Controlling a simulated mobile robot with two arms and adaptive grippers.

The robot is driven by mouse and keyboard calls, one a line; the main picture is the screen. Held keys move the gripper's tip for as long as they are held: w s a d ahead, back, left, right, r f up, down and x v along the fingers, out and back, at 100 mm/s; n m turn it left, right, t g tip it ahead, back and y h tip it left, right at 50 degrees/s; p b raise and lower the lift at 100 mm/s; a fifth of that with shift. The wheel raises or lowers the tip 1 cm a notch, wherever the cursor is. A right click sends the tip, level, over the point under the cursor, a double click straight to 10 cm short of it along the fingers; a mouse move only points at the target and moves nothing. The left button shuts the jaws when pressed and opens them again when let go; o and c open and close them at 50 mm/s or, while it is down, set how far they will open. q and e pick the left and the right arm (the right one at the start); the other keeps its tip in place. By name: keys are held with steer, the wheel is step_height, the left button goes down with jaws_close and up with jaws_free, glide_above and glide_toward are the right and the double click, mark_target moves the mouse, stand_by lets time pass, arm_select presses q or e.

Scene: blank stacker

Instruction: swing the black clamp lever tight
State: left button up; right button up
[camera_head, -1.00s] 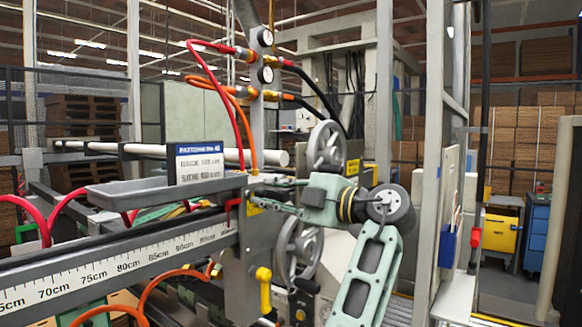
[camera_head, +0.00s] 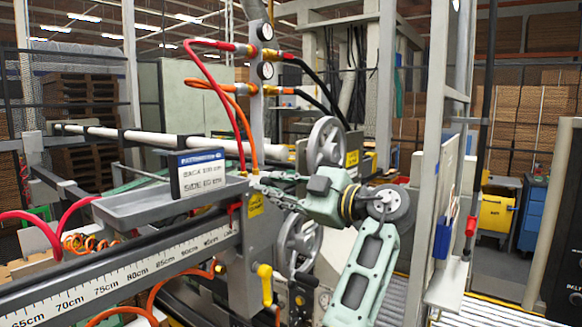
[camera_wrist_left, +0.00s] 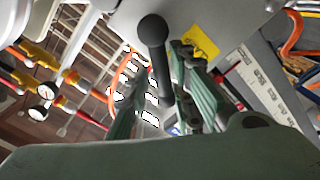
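The black clamp lever (camera_wrist_left: 155,60) shows in the left wrist view as a dark rod with a round ball knob. It stands between the two green fingers of my left gripper (camera_wrist_left: 160,75). The fingers are apart, with a visible gap on the left side of the rod; contact on the right side is unclear. In the head view my left gripper (camera_head: 268,187) is at the end of the scale rail, by the yellow label on the grey bracket. I cannot make out the lever there. My right gripper is not in view.
A scale rail (camera_head: 150,266) runs in from the left, with a grey tray (camera_head: 140,206) and a sign (camera_head: 198,173) above it. Grey handwheels (camera_head: 327,145) and a yellow handle (camera_head: 265,284) are close to my gripper. Red and orange hoses hang from the gauge post.

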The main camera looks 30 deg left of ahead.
arm_select(q)
steer(key=w+r+m+p, duration=0.2)
steer(key=w+m+p, duration=0.2)
steer(key=m+p, duration=0.45)
steer(key=d+m+b, duration=0.1)
steer(key=d+b, duration=0.2)
steer(key=d, duration=0.6)
steer(key=shift+s+d, duration=0.25)
steer(key=shift+s, duration=0.05)
stand_by(0.5)
steer(key=shift+f+m, duration=0.15)
steer(key=shift+m, duration=0.2)
